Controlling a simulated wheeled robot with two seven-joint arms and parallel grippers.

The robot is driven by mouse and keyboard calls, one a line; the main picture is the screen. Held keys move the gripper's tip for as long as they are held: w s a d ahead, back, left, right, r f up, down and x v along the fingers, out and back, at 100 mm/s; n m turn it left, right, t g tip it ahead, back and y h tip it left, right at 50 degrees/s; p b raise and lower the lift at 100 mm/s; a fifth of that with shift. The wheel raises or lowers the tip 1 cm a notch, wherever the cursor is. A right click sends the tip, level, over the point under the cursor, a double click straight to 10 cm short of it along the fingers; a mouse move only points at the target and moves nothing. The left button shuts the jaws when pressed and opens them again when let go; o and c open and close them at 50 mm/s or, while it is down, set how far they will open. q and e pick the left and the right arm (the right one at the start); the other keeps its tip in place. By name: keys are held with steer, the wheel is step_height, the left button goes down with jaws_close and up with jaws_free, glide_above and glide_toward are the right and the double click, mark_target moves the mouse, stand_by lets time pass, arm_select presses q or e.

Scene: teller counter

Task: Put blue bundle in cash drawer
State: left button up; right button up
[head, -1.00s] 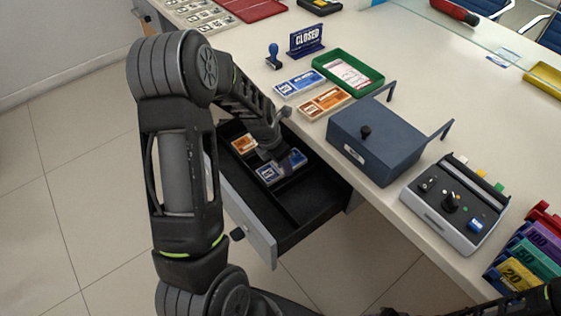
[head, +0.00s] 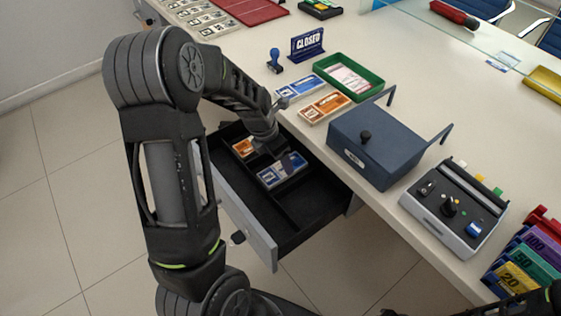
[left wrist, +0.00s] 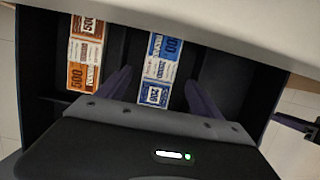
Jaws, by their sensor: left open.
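A blue bundle (head: 284,172) lies in the open cash drawer (head: 318,212), in the compartment beside the one with an orange bundle (head: 243,147). In the left wrist view the blue bundle (left wrist: 160,62) lies flat between my fingers in the picture, with space on both sides. My left gripper (head: 270,147) is open above the drawer, close to the bundle's far end. It also shows in the left wrist view (left wrist: 161,88). Another blue bundle (head: 298,84) lies on the counter.
On the counter (head: 400,65), an orange bundle (head: 325,107), a green tray (head: 350,76), a blue-grey box (head: 376,145) and a grey device (head: 452,208) stand near the drawer. The drawer's nearer compartments are empty.

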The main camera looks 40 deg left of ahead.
mark_target(273, 175)
arm_select(q)
steer(key=p+v, duration=0.1)
steer(key=v, duration=0.6)
stand_by(0.4)
